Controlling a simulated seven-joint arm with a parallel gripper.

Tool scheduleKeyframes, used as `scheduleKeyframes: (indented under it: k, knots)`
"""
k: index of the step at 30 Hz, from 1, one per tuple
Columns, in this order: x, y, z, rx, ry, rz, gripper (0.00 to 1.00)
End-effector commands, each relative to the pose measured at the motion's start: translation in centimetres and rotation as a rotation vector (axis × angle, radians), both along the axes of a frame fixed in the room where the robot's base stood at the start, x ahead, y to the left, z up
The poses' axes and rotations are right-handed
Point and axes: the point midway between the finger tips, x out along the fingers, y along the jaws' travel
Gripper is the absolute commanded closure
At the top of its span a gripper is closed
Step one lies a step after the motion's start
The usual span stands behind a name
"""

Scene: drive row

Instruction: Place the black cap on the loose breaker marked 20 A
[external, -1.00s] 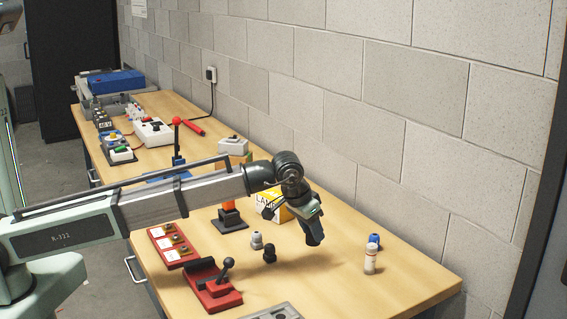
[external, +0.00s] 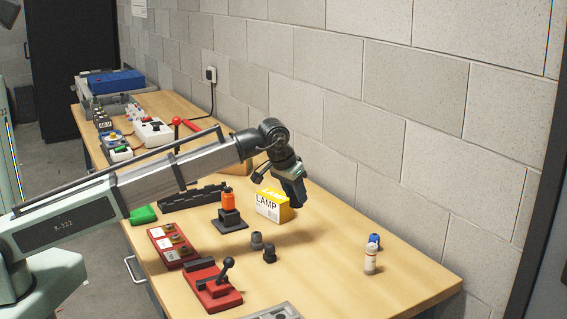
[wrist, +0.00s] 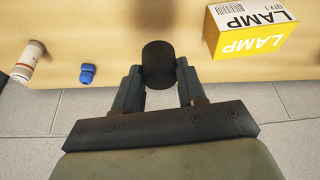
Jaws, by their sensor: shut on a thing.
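My gripper (external: 296,198) is above the table, to the right of the yellow lamp box. In the wrist view, its two fingers (wrist: 160,82) are shut on a black cylinder (wrist: 158,62), which looks like the black cap. The cap is hard to make out in the external view. I cannot pick out a loose breaker with a readable 20 A mark. A red block (external: 172,246) at the table's near left carries several small parts with white labels too small to read.
The lamp box (external: 268,206) stands near the gripper. Two dark fittings (external: 269,254), a red lever base (external: 213,287) and an orange-topped stand (external: 229,215) are nearby. The middle-right tabletop is clear.

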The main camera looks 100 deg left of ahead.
Motion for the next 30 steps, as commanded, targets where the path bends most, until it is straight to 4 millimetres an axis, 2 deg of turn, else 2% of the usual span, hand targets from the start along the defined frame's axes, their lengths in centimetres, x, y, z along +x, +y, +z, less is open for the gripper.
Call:
scheduleKeyframes:
  k: [1,3,17,30]
  knots:
    - [-1.3,1.8,0.3,0.001,-0.001,0.027,0.88]
    - [-2.9,4.0,0.6,0.001,-0.001,0.061,0.88]
    - [-14.5,18.1,3.8,0.001,-0.001,0.280,0.88]
    - [-27.6,31.0,8.3,0.001,-0.001,0.489,0.88]
